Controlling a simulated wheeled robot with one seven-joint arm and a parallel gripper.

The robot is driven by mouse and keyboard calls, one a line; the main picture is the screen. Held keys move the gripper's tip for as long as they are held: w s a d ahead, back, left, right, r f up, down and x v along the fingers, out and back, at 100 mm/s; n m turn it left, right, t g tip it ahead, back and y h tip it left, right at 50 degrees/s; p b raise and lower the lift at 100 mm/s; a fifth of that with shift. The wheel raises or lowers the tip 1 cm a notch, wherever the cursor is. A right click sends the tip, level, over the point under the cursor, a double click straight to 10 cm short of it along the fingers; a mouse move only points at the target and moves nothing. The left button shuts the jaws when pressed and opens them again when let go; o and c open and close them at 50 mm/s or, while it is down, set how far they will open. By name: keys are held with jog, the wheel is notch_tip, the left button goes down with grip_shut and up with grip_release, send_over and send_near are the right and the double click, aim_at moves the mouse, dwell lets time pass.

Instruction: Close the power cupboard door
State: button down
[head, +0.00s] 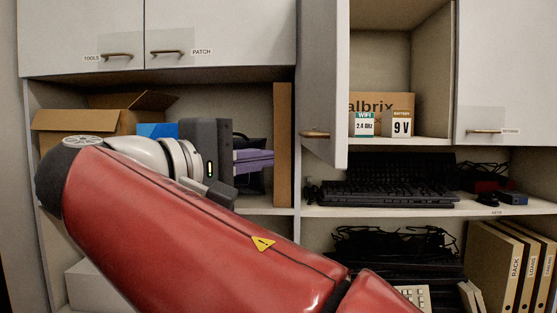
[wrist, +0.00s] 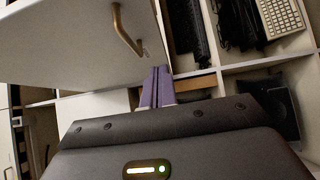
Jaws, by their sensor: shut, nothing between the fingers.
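The power cupboard door (head: 322,70) is the pale door standing swung open in the head view, seen nearly edge-on; no power label can be read on it. Its bronze handle (head: 315,134) is near its lower edge. The open door also fills the upper left of the wrist view (wrist: 70,45), with the handle (wrist: 126,32) on it. My gripper (head: 270,156) is shut and empty, left of the door and slightly lower than its handle in the head view. In the wrist view its purple fingers (wrist: 158,72) lie together just below the door's edge; contact cannot be told.
The open cupboard holds a cardboard box (head: 385,101), a WIFI box (head: 363,124) and a 9 V battery box (head: 402,124). Closed cupboard doors (head: 220,30) flank it. Below are a keyboard shelf (head: 430,211) and binders (head: 505,265). A brown upright board (head: 283,145) stands near my gripper.

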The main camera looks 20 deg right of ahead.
aim_at(320, 155)
jog(key=shift+w+d, duration=0.25)
jog(key=shift+d, duration=1.55)
jog(key=shift+w+d, duration=0.2)
jog(key=shift+d, duration=1.6)
